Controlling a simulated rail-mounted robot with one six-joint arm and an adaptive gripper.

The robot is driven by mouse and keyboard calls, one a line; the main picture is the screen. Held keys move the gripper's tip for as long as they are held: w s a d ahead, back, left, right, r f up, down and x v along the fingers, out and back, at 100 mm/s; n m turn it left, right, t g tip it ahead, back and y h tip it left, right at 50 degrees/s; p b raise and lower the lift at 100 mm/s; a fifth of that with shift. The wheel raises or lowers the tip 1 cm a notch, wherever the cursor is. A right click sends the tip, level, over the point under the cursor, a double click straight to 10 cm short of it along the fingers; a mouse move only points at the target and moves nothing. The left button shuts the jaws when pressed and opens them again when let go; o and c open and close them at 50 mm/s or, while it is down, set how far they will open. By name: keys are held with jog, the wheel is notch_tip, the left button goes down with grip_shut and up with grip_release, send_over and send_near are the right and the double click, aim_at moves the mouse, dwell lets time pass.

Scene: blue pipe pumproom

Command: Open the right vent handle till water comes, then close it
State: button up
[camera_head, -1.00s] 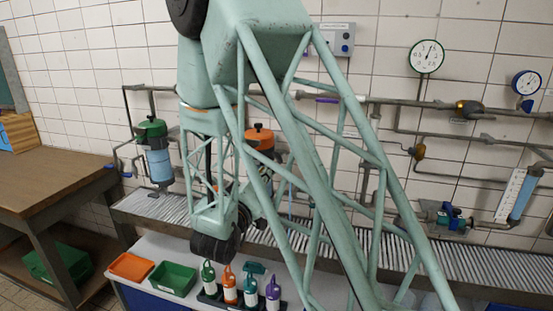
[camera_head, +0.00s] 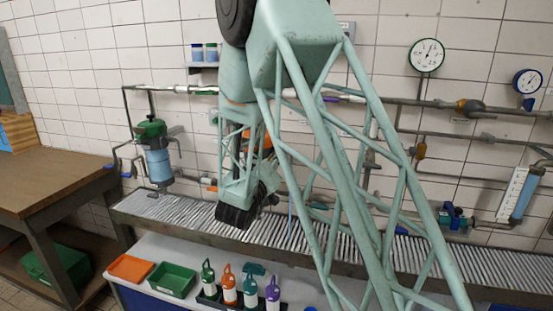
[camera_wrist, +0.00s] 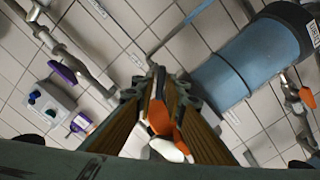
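The right filter unit, with an orange top (camera_head: 266,143), is mostly hidden behind my arm in the head view. A large blue cylinder (camera_wrist: 222,72) fills the upper right of the wrist view. A small orange lever (camera_wrist: 304,96) is right of it, apart from my fingers; I cannot tell if it is the right vent handle. My gripper (camera_wrist: 166,80) points at the tiled wall, left of the cylinder. Orange and white pieces (camera_wrist: 159,118) show between its fingers; I cannot tell what they are or whether they are gripped. No flowing water is visible.
The left filter (camera_head: 158,160) has a green top. Pipes and a gauge (camera_head: 427,55) are on the wall. A grated trough (camera_head: 190,212) runs below. Several spray bottles (camera_head: 229,287) and a green tray (camera_head: 172,279) stand in front. A wooden bench (camera_head: 50,180) is at left.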

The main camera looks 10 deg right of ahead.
jog(key=shift+w+d, duration=0.25)
jog(key=shift+w, duration=0.1)
jog(key=shift+c, duration=0.2)
grip_shut()
jog(key=shift+m+b, duration=0.4)
jog(key=shift+b, duration=0.05)
jog(key=m+b, duration=0.2)
jog(key=shift+f+m+b, duration=0.1)
jog(key=shift+m+b, duration=0.2)
jog(key=shift+d+m, duration=0.1)
jog(key=shift+m, duration=2.4)
